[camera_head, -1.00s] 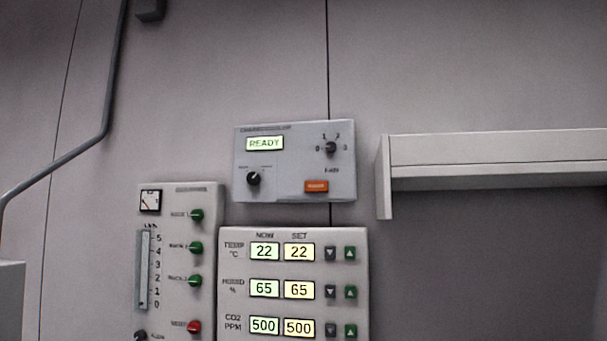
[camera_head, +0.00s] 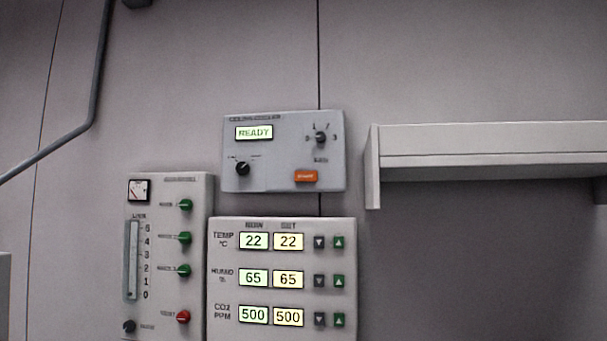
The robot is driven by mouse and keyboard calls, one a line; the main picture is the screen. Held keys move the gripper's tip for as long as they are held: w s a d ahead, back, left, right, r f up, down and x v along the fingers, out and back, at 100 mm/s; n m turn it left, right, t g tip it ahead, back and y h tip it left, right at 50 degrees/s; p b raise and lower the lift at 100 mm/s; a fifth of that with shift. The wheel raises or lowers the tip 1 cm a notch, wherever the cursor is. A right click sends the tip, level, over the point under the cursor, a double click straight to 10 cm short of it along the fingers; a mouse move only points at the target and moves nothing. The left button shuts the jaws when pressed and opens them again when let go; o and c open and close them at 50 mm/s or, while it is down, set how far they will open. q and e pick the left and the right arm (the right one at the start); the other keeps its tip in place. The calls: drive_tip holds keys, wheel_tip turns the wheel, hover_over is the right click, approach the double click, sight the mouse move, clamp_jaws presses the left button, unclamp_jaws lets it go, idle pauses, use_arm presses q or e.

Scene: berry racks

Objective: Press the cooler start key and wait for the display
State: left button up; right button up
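The cooler panel (camera_head: 275,180) is a grey box on the wall, slightly tilted in the picture. Its lit display (camera_head: 254,132) reads READY. An orange key (camera_head: 305,176) sits at its lower right; its label is too blurred to read. A black knob (camera_head: 242,168) is at the lower left, and a numbered rotary dial (camera_head: 320,138) is at the upper right. Neither of my grippers is in view.
Below is a climate panel (camera_head: 350,290) showing 22, 65 and 500 in both columns. Left of it is a panel (camera_head: 160,215) with green knobs, a red knob and a flow gauge. A pale ledge (camera_head: 490,140) juts out at right above a dark recess. A pipe (camera_head: 95,85) runs at upper left.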

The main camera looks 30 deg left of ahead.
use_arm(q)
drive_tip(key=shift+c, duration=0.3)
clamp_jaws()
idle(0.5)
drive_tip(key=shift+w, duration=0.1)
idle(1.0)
